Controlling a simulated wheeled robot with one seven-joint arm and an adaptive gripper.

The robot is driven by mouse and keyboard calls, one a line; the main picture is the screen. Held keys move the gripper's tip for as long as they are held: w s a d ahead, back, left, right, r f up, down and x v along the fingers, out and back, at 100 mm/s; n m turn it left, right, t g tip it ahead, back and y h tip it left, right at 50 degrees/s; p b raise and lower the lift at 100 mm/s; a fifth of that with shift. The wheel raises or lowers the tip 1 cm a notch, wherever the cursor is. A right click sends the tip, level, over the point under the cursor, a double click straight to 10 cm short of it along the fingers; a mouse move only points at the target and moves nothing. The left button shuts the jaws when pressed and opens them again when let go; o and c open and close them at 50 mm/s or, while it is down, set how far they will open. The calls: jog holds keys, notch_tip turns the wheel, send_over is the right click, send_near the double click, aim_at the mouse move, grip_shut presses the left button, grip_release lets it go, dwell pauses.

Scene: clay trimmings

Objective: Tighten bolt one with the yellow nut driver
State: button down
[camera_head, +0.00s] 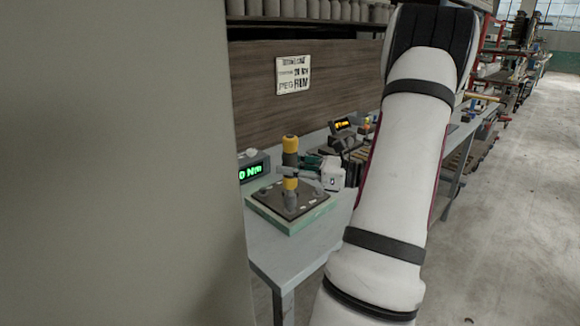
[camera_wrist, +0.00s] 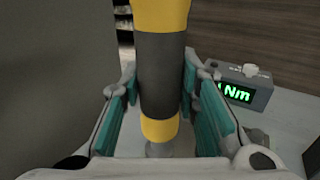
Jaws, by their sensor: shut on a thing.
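The yellow and dark grey nut driver (camera_head: 290,160) stands upright over a dark plate (camera_head: 268,205) on a green base (camera_head: 285,225). In the wrist view the driver (camera_wrist: 160,75) runs down between the teal pads of my gripper (camera_wrist: 160,105), which is shut on its dark grey handle. A grey lower part (camera_wrist: 160,149) shows below the lower yellow band. The driver's tip meets the plate area, but I cannot tell whether it sits on a bolt. Bolt one cannot be made out, and the bolt numbers are not readable.
A torque display (camera_head: 253,169) with green digits ending in "Nm" stands left of the plate; it also shows in the wrist view (camera_wrist: 238,92). A sign (camera_head: 293,75) hangs on the wooden back panel. Tools crowd the bench behind. A grey surface fills the left side.

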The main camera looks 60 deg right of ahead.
aim_at(290, 151)
jog(key=shift+f, duration=0.6)
dwell(0.5)
jog(key=shift+f+p, duration=0.25)
jog(key=shift+p, duration=0.35)
dwell(2.5)
jog(key=shift+f, duration=0.25)
dwell(2.7)
jog(key=shift+r+p, duration=0.15)
jog(key=shift+p, duration=0.15)
jog(key=shift+r+p, duration=2.3)
jog(key=shift+r, duration=0.75)
